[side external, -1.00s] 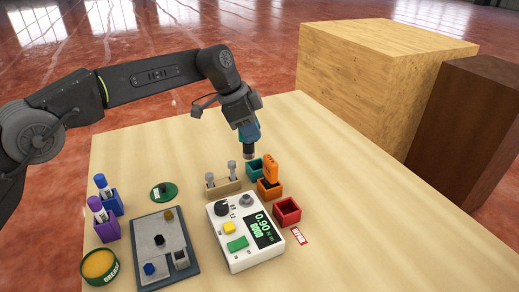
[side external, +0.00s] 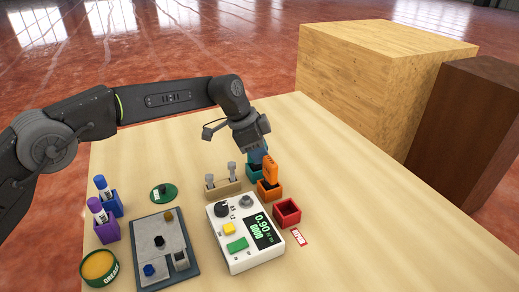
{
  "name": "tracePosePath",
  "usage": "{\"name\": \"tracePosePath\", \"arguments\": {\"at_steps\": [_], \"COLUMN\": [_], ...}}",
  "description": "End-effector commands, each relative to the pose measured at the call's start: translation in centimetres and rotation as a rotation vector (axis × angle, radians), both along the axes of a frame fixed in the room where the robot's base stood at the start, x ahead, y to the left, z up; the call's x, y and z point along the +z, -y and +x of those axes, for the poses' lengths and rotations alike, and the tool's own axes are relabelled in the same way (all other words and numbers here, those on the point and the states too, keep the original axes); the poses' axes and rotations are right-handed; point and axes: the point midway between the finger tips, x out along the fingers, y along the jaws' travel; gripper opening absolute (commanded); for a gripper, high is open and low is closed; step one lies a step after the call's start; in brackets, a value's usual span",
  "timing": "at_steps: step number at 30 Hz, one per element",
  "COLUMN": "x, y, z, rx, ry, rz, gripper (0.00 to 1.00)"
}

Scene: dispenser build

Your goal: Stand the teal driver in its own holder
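The teal holder (side external: 254,172) is an open-topped box beside the orange holder (side external: 268,190). My gripper (side external: 258,156) is directly over the teal holder, low and close to its rim. It is shut on the teal driver (side external: 261,157), of which only a small blue-teal part shows between the fingers. The driver's lower end is hidden by the holder and the orange driver (side external: 270,168), so I cannot tell how deep it sits. The orange driver stands upright in the orange holder, just right of my gripper.
A red holder (side external: 287,212) stands empty in front of the orange one. A white meter (side external: 243,236) reads 0.90. A wooden rack (side external: 223,189) with two grey bits is left of the teal holder. Markers and a grey fixture (side external: 165,250) are at left.

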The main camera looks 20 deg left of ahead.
Motion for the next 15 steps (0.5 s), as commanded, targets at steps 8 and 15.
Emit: {"name": "tracePosePath", "arguments": {"at_steps": [8,15], "x": [-0.01,0.24], "y": [0.0,0.01], "z": [-0.01,-0.01], "rx": [0.0,-0.001], "ry": [-0.001,0.0], "rz": [0.001,0.0], "gripper": [0.46,0.46]}}
